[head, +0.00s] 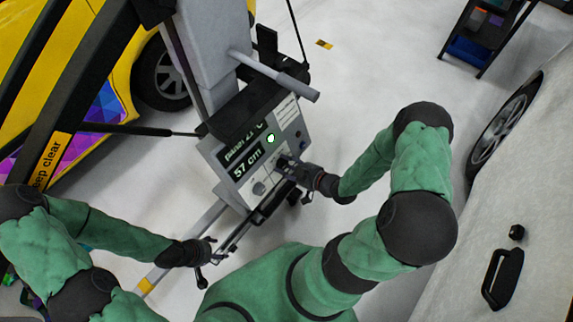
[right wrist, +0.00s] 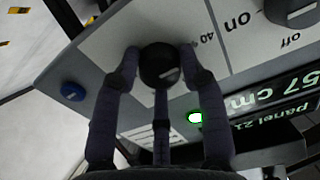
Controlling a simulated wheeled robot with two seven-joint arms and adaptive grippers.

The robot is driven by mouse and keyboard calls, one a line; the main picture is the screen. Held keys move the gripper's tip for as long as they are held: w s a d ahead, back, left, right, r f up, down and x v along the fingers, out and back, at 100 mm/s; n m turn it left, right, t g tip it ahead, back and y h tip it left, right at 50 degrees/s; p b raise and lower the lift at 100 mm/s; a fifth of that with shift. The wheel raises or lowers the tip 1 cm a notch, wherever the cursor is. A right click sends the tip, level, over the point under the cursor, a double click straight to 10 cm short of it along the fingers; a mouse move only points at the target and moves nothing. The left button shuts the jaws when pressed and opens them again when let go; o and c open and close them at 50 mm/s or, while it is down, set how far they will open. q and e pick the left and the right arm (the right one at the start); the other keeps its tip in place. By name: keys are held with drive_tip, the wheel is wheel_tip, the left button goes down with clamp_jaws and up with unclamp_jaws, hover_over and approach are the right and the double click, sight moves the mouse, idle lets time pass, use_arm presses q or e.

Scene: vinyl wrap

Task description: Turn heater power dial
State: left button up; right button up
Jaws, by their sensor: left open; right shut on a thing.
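The heater's grey control panel (head: 229,155) is in the middle of the head view. My right gripper (head: 290,168) reaches it from the right. In the right wrist view, a round black dial (right wrist: 160,66) with a pale pointer mark sits between the fingers of my right gripper (right wrist: 160,75), which are shut on it. A "40 %" label is printed beside this dial. In the head view the fingers largely hide the dial. My left gripper (head: 207,252) is open and empty, below and left of the panel, near the heater's lower bars.
An on/off knob (right wrist: 292,10), a lit green lamp (right wrist: 195,117) and a blue button (right wrist: 73,91) share the panel. The display reads 57 cm (head: 248,166). A yellow car (head: 120,65) stands left, a white car (head: 520,200) right. Floor between is mostly clear.

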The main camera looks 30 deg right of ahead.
drive_tip(key=m+p, duration=0.1)
drive_tip(key=m, duration=0.1)
drive_tip(key=shift+r+m, duration=0.15)
drive_tip(key=shift+m, duration=0.15)
drive_tip(key=m+p, duration=0.2)
drive_tip(key=m, duration=0.1)
drive_tip(key=shift+w+d+m, duration=0.1)
drive_tip(key=shift+m, duration=0.2)
drive_tip(key=m+p, duration=0.2)
drive_tip(key=m, duration=0.3)
drive_tip(key=shift+d, duration=0.1)
drive_tip(key=shift+m, duration=0.3)
drive_tip(key=o, duration=1.2)
drive_tip(key=shift+c, duration=0.2)
